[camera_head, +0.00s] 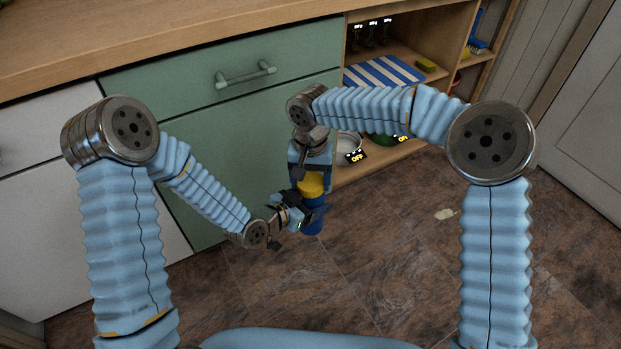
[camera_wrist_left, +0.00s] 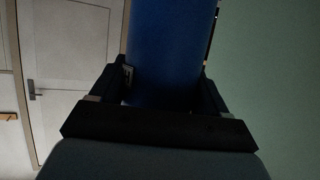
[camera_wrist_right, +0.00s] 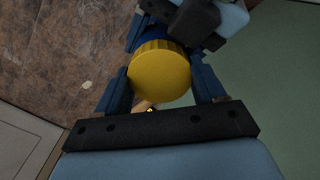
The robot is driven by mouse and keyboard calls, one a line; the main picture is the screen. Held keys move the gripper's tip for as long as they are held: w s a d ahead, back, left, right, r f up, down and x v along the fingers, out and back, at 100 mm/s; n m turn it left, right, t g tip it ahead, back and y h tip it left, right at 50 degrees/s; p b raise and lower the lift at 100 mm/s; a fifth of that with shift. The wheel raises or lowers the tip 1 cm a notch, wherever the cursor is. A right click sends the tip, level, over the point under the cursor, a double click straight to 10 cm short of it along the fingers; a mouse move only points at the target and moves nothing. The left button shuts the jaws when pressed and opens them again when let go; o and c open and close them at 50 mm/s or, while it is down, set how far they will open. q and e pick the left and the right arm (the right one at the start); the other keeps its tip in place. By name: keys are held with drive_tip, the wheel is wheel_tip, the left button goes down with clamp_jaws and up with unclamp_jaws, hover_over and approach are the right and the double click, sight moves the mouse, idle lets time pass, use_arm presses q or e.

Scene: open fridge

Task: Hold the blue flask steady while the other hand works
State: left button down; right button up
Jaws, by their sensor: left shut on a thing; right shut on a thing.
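The blue flask (camera_head: 314,226) stands about upright in the air in front of the green cabinet, with a yellow lid (camera_head: 311,185) on top. My left gripper (camera_head: 300,212) is shut on the flask's body from the left. In the left wrist view the blue body (camera_wrist_left: 170,45) fills the space between the fingers. My right gripper (camera_head: 312,178) points down from above and is shut on the lid. In the right wrist view the round lid (camera_wrist_right: 158,72) sits between its two fingers, with a little blue body behind it. The flask's bottom is partly shown in the head view.
The green cabinet (camera_head: 205,130) with a drawer handle (camera_head: 246,75) is close behind the grippers. An open shelf at the upper right holds a striped blue-white cloth (camera_head: 384,72) and a yellow sponge (camera_head: 426,64). The brown tiled floor (camera_head: 390,260) is mostly clear.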

drive_tip(key=o, duration=1.2)
drive_tip(key=shift+c, duration=0.2)
drive_tip(key=shift+r, duration=0.15)
wheel_tip(320, 180, up, 4)
drive_tip(key=shift+r, duration=0.2)
drive_tip(key=shift+c, duration=0.4)
wheel_tip(320, 180, up, 3)
drive_tip(key=m, duration=0.6)
drive_tip(key=shift+f, duration=0.25)
drive_tip(key=shift+m, duration=0.3)
wheel_tip(320, 180, down, 7)
drive_tip(key=shift+f, duration=0.1)
drive_tip(key=shift+c, duration=0.4)
